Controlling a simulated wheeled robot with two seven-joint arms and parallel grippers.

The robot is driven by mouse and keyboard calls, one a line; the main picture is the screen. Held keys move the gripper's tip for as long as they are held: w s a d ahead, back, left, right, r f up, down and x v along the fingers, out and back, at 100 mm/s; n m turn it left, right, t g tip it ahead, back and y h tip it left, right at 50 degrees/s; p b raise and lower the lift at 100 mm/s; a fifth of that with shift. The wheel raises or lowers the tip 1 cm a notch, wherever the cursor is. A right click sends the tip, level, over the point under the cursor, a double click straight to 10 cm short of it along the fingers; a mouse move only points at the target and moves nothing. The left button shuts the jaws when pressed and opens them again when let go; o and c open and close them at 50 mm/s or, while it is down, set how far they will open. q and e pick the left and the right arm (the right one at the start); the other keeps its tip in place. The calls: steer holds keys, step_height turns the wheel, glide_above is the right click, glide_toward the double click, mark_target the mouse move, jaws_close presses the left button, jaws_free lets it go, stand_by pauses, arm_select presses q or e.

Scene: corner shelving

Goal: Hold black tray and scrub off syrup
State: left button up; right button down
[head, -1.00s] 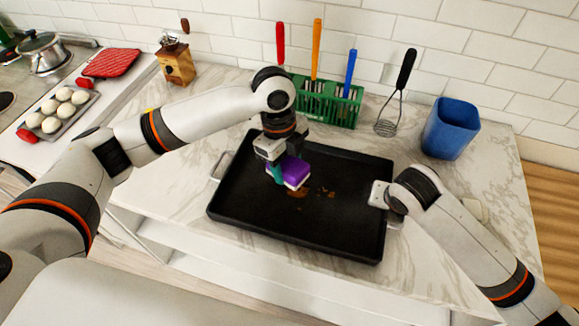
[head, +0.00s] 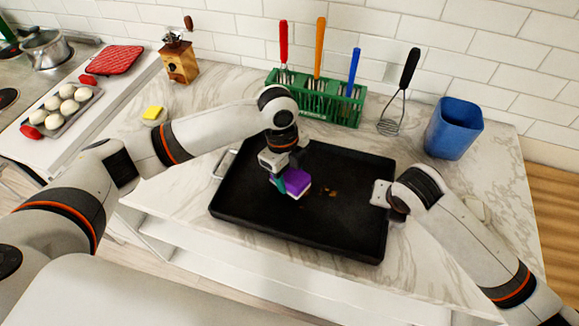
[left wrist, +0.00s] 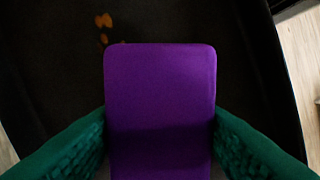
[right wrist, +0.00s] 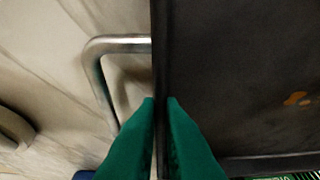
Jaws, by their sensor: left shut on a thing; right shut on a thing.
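The black tray (head: 320,225) lies on the marble counter, with a metal handle at each short end. Small orange-brown syrup spots (head: 330,192) are on its floor near the middle; they also show in the left wrist view (left wrist: 103,28). My left gripper (head: 278,180) is shut on a purple sponge (head: 296,182) with a pale edge, low over the tray just left of the spots. The sponge (left wrist: 160,110) sits between green fingers in the left wrist view. My right gripper (right wrist: 160,105) is shut on the tray's right rim, beside the metal handle (right wrist: 105,60).
A green rack (head: 325,108) with red, orange and blue handled utensils stands behind the tray.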

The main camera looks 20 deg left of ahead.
mark_target(334, 203)
arm_select(q)
step_height(334, 203, down, 3)
steer(key=shift+r, duration=0.15)
steer(key=shift+d+f, duration=0.4)
steer(key=shift+d, duration=1)
steer(key=shift+d+r, duration=0.2)
steer(key=shift+d, duration=1.3)
steer(key=shift+s+d+f, duration=0.1)
steer(key=shift+d+f, duration=0.1)
steer(key=shift+d, duration=0.55)
steer(key=shift+d+r, duration=0.15)
steer(key=shift+d, duration=2.1)
steer(key=shift+a+f, duration=0.2)
steer(key=shift+a, duration=0.3)
steer(key=shift+a+r, duration=0.1)
steer(key=shift+a, duration=5.3)
steer(key=shift+r, duration=4)
